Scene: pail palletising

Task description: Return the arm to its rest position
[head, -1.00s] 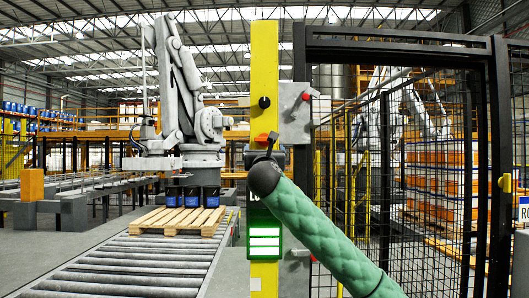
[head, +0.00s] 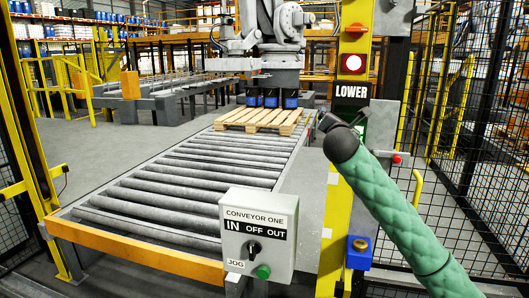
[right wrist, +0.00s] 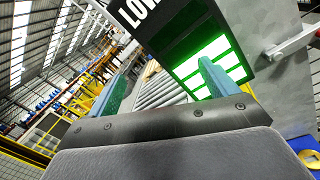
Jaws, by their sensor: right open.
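My right arm, in a green quilted sleeve (head: 405,215), comes in from the lower right in the head view. Its dark wrist end and gripper (head: 326,122) are in front of the yellow post, just below the LOWER sign (head: 351,91). In the right wrist view the gripper (right wrist: 158,88) has its two teal fingers wide apart with nothing between them. The green-lit panel (right wrist: 205,62) is close beyond the fingers; I cannot tell whether they touch it. In the head view the wrist hides most of this panel. My left gripper is not in view.
A grey control box (head: 258,238) marked CONVEYOR ONE stands at the front of the roller conveyor (head: 165,190). A wooden pallet (head: 258,119) lies on the far rollers, beneath a large grey robot (head: 268,55) and blue-black pails (head: 270,100). Mesh fencing (head: 470,130) bounds the right.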

